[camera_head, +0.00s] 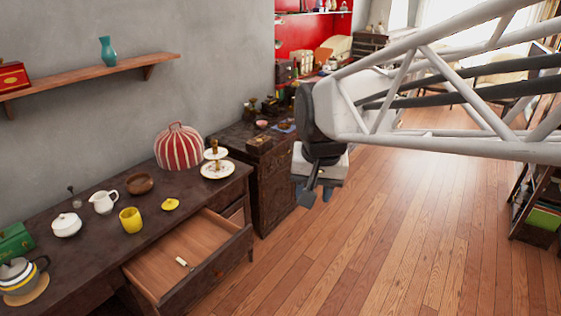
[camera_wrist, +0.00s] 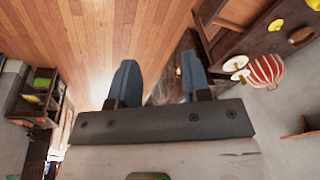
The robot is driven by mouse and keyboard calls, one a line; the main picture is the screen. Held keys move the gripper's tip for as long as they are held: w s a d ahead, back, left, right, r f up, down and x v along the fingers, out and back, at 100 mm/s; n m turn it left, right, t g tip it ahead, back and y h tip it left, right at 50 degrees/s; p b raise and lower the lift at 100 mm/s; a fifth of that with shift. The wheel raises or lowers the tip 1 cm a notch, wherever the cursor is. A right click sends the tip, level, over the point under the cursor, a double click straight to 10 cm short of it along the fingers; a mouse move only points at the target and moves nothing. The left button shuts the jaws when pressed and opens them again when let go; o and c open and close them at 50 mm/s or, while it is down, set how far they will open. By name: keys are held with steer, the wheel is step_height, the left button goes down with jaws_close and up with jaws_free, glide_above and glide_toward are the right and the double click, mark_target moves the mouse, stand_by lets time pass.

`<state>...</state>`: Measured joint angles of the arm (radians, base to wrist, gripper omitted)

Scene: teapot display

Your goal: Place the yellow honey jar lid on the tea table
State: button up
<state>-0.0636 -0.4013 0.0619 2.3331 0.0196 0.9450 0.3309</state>
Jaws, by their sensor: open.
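The yellow lid (camera_head: 170,204) lies on a dark wooden table (camera_head: 93,252) with an open drawer, right of a yellow jar (camera_head: 130,219). The lid also shows small near the top right of the wrist view (camera_wrist: 275,25). My gripper (camera_head: 318,190) hangs over the floor, to the right of the table and well away from the lid. In the wrist view my gripper (camera_wrist: 160,85) has its two blue-grey fingers apart with nothing between them. I cannot tell which surface is called the tea table.
The pulled-out drawer (camera_head: 190,250) holds a small pale object. A striped red-and-white dome (camera_head: 178,146) and a tiered stand (camera_head: 217,165) stand behind the lid. A white pitcher (camera_head: 103,201) and brown bowl (camera_head: 140,183) stand left. A dark cabinet (camera_head: 275,185) is beyond. The floor is clear.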

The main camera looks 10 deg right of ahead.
steer(key=s+d+f+n, duration=0.1)
steer(key=s+f, duration=0.1)
steer(key=s, duration=0.4)
steer(key=s+d+f+n, duration=0.2)
steer(key=s, duration=0.5)
steer(key=shift+d+f+h, duration=0.2)
steer(key=shift+f+h, duration=0.1)
